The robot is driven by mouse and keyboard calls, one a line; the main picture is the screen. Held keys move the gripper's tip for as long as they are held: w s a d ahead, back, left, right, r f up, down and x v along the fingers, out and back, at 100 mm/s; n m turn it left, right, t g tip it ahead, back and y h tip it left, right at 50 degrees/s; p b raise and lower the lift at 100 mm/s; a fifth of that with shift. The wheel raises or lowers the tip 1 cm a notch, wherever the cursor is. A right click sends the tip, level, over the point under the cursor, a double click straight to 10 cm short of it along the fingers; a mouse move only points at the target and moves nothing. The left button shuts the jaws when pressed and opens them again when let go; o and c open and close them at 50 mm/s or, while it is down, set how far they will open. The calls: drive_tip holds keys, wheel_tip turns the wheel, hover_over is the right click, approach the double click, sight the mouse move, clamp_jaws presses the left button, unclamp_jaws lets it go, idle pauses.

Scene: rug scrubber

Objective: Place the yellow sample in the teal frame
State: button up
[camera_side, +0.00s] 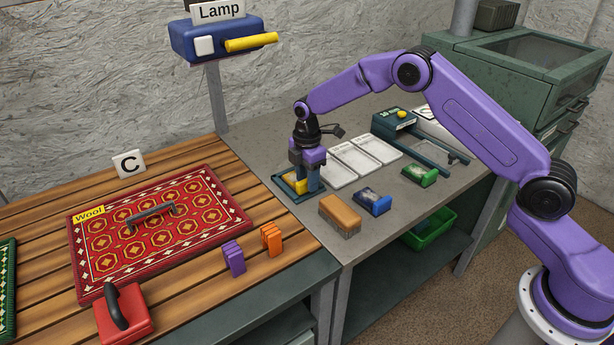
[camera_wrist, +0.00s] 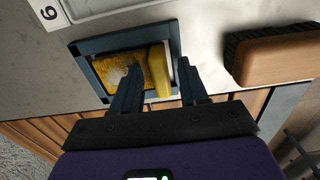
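The yellow sample, a worn yellow patch (camera_wrist: 122,70) with a raised yellow grip bar (camera_wrist: 158,70), lies inside the dark teal frame (camera_wrist: 84,47) in the wrist view. In the side view the teal frame (camera_side: 281,183) lies flat on the grey bench, and part of the yellow sample (camera_side: 301,186) shows between my fingers. My gripper (camera_wrist: 159,66) is low over the frame with one finger on each side of the grip bar. Gaps show between bar and fingers, so it is open. My left finger hides part of the patch in the wrist view.
A wooden brush (camera_side: 340,213), a blue sample (camera_side: 374,203) and a green sample (camera_side: 421,174) stand to the right of the frame. White numbered cards (camera_side: 345,170) lie behind. A slatted wooden table with a red rug (camera_side: 110,255) is at left.

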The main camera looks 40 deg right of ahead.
drive_tip(key=shift+r, duration=0.1)
wheel_tip(320, 180, up, 12)
idle(0.6)
drive_tip(key=shift+s+r, duration=0.1)
drive_tip(key=shift+r, duration=0.05)
drive_tip(key=s+a+r+m, duration=0.1)
drive_tip(key=s+a+r, duration=0.15)
drive_tip(key=s, duration=0.85)
drive_tip(key=s+a+r+m, duration=0.2)
drive_tip(key=s+r, duration=0.1)
drive_tip(key=s, duration=0.7)
drive_tip(key=s+d+f+m, duration=0.1)
drive_tip(key=s+d, duration=0.3)
drive_tip(key=s, duration=0.7)
drive_tip(key=s+d+f+m, duration=0.1)
drive_tip(key=s+d, duration=0.4)
drive_tip(key=s, duration=0.5)
drive_tip(key=shift+s+d, duration=0.15)
drive_tip(key=shift+s, duration=0.25)
